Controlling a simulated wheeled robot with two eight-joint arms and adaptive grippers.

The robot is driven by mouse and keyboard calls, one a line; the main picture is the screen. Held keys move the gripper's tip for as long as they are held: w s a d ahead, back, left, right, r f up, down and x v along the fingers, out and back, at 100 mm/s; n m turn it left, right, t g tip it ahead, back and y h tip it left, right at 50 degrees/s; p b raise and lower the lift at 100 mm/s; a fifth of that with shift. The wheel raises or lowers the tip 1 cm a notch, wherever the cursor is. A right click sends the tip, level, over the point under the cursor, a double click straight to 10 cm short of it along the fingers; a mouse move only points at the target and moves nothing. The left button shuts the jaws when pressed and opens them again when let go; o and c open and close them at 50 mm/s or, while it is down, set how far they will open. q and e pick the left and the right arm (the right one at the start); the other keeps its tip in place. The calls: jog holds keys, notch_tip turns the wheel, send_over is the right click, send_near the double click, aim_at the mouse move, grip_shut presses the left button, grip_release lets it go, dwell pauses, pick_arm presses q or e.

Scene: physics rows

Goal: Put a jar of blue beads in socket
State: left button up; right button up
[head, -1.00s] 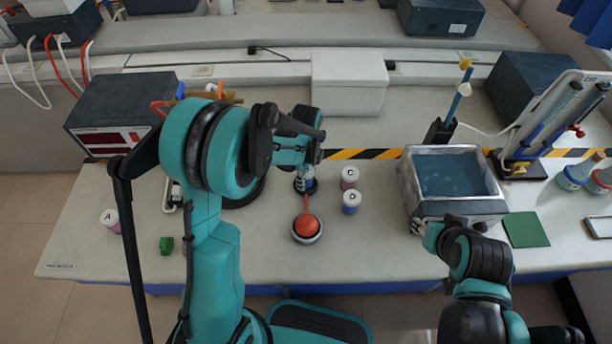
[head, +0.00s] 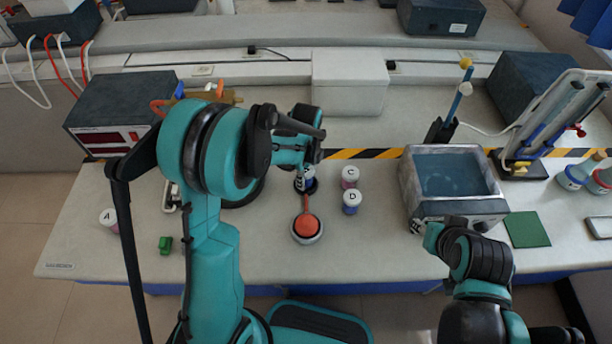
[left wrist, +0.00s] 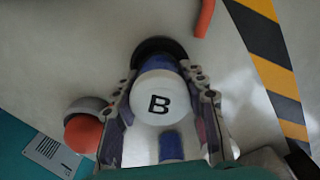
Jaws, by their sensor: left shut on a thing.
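My left gripper (head: 304,172) is shut on a jar with a white lid marked B (left wrist: 159,104). Blue shows on the jar's side below the lid. A second jar with blue contents, marked D (head: 351,203), stands to the right. My right gripper (head: 418,228) is by the front of the water bath, its fingers unclear.
Jar C (head: 349,176), with pinkish contents, stands close on the right, and jar A (head: 109,220) at the far left. A green block (head: 166,244) lies front left. The water bath (head: 458,208) is at right.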

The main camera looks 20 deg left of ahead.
pick_arm(q)
jog(key=shift+f+b, duration=0.4)
jog(key=shift+f, duration=0.05)
dwell(0.5)
jog(key=o, duration=1.3)
jog(key=shift+r, duration=0.1)
notch_tip(320, 180, up, 12)
jog(key=shift+f, duration=0.1)
jog(key=shift+s+r, duration=0.15)
jog(key=shift+r, duration=0.05)
jog(key=s+a+r+n+t, duration=0.1)
jog(key=s+r+n+t, duration=0.1)
jog(key=s+n, duration=0.6)
jog(key=s+a+r+n+t, duration=0.1)
jog(key=s+r+n+t, duration=0.1)
jog(key=s+n+t, duration=0.3)
jog(key=s+n, duration=0.3)
jog(key=n, duration=0.4)
jog(key=shift+s+a+r, duration=0.15)
jog(key=shift+s+a, duration=0.15)
jog(key=shift+a, duration=0.1)
